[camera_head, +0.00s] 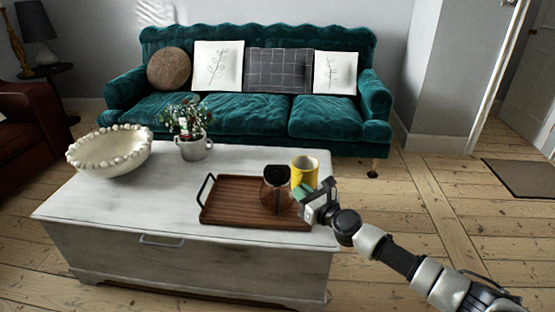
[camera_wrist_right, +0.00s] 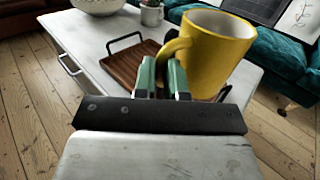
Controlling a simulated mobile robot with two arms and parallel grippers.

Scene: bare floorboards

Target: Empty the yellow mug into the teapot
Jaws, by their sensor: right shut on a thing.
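The yellow mug (camera_head: 304,174) is at the right end of the tray in the head view, beside the teapot. It looks roughly upright there, with its open top up. In the right wrist view the mug (camera_wrist_right: 212,62) shows large, with a pale inside; I cannot make out its contents. My right gripper (camera_head: 303,194) is shut on the mug's handle, and its green fingers (camera_wrist_right: 163,78) show at the handle in the wrist view. The teapot (camera_head: 276,189), brownish and glassy with a dark top, stands on the tray left of the mug. My left gripper is not in view.
The wooden tray (camera_head: 235,204) with dark handles lies on a white chest (camera_head: 110,210). A beaded bowl (camera_head: 110,158) and a potted plant (camera_head: 192,145) stand on the chest's left part. A green sofa (camera_head: 230,112) is behind. The chest top left of the tray is clear.

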